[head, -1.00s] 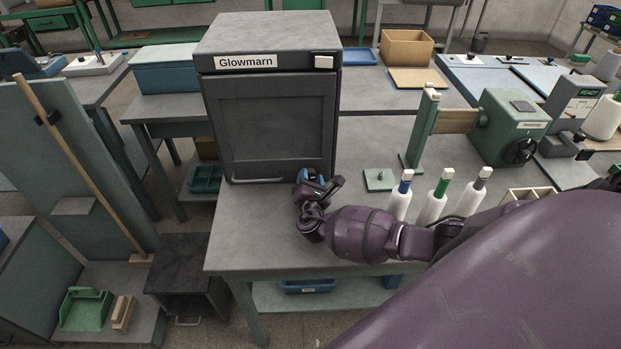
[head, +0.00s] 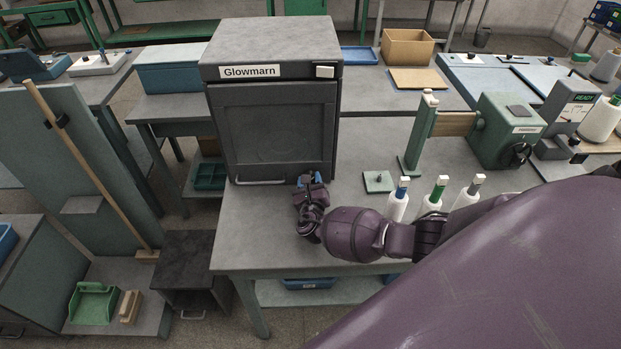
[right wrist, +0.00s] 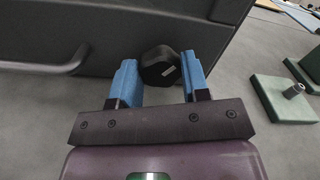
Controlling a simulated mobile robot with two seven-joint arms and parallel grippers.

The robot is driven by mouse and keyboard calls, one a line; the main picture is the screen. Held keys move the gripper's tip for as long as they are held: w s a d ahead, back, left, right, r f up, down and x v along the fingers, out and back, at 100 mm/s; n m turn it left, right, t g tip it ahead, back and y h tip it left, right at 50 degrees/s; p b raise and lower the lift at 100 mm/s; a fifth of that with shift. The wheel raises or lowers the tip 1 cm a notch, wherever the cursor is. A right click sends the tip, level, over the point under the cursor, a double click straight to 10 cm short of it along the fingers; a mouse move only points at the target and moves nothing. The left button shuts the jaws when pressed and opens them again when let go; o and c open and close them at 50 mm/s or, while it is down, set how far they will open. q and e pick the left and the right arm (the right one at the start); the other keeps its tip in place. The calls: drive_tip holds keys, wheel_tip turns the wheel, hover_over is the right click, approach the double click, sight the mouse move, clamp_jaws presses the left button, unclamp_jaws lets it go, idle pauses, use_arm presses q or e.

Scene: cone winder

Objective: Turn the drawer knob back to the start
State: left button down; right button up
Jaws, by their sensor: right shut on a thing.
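The Glowmarn cabinet (head: 270,130) stands on the grey table, its front facing me. My right gripper (head: 312,180) is at the lower right of that front. In the right wrist view, a dark knob (right wrist: 160,65) with a small white mark sits between the blue fingers of my right gripper (right wrist: 160,80), which is shut on it. The white mark is toward the knob's right side. In the head view the knob is hidden by my gripper. My left gripper is in neither view.
A bar handle (head: 262,182) runs along the cabinet's lower edge, left of my gripper. A small green plate with a peg (head: 378,182) lies to the right. White cones (head: 397,206) stand near my right arm. The table's front left is clear.

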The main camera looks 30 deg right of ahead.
drive_tip(key=shift+n, duration=2.2)
drive_tip(key=shift+w, duration=0.1)
drive_tip(key=o, duration=0.9)
drive_tip(key=v, duration=1.1)
